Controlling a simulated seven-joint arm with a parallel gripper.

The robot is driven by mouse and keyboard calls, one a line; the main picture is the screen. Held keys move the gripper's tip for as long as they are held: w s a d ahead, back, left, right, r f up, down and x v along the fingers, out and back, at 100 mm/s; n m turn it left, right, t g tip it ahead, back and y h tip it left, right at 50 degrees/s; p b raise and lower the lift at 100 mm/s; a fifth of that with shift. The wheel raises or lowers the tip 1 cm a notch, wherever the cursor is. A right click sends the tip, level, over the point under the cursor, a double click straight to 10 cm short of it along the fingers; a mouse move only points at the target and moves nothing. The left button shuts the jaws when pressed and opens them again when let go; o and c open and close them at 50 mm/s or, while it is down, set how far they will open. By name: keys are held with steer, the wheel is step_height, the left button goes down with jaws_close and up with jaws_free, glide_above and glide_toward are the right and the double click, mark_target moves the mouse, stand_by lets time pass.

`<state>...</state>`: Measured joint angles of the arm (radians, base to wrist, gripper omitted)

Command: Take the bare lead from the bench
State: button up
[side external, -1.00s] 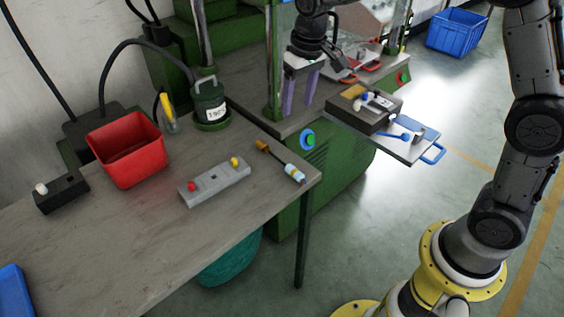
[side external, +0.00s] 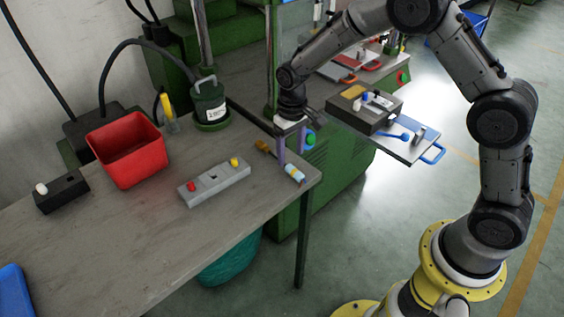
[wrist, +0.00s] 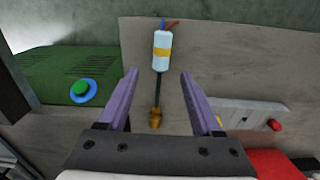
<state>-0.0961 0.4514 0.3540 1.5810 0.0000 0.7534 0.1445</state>
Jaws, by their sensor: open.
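In the wrist view the lead (wrist: 161,50) runs up the picture between my two purple fingers, sleeve at the top with red and blue wire ends. My gripper (wrist: 159,78) is open and empty, over the lead. The gap between fingers and lead is hard to judge.
On the bench (side external: 130,240) stand a grey block with red and yellow buttons (side external: 214,182), a red bin (side external: 127,150), a black box (side external: 61,191) and a green canister (side external: 209,103). A green machine with a round blue-green button (side external: 310,140) stands close behind the lead.

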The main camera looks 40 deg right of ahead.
mark_target(290, 166)
step_height(290, 166, down, 5)
steer(key=shift+r, duration=0.1)
jaws_close()
stand_by(0.4)
